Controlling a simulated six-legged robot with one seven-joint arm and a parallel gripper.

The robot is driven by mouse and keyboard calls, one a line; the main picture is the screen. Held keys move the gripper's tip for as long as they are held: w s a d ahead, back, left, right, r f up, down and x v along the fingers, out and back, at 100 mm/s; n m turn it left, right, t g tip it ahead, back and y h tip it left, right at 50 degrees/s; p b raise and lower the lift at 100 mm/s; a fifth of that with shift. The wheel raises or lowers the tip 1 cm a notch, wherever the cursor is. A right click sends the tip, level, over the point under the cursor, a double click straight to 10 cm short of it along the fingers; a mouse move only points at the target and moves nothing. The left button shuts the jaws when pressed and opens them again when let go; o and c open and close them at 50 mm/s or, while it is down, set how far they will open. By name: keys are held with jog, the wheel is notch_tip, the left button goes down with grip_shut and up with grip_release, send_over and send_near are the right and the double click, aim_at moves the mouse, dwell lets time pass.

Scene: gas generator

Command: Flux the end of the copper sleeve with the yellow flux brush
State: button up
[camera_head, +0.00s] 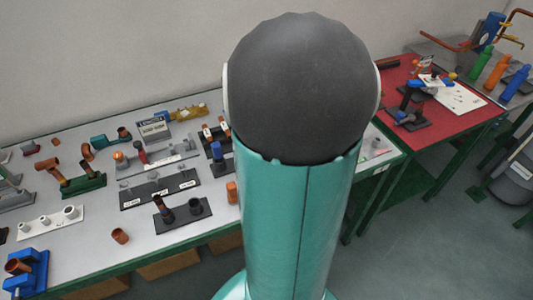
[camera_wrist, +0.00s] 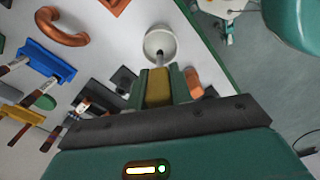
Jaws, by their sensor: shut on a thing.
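In the wrist view, my gripper (camera_wrist: 158,88) is shut on the yellow handle of the flux brush (camera_wrist: 158,82). The brush's thin grey shaft points away from me to a round pale cup (camera_wrist: 152,42). The shaft's end overlaps the cup; I cannot tell whether it is inside or above it. An orange-copper cylinder (camera_wrist: 194,80) lies close to the right of my fingers. A similar one (camera_head: 232,192) stands by the table edge in the head view, and a short copper tube (camera_head: 120,236) lies further left. I cannot tell which is the sleeve. My arm hides my gripper in the head view.
The grey table (camera_head: 90,255) holds black fixture bases (camera_head: 160,190), a blue clamp block (camera_head: 28,272) and copper elbows. A blue rack (camera_wrist: 46,62) with tools and a curved copper pipe (camera_wrist: 62,28) lie left in the wrist view. A red-topped table (camera_head: 440,125) stands right.

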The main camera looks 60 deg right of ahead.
jog(key=shift+f, duration=0.95)
jog(key=shift+f, duration=0.35)
jog(key=shift+f, duration=0.3)
jog(key=shift+f, duration=0.15)
jog(key=shift+r, duration=3.05)
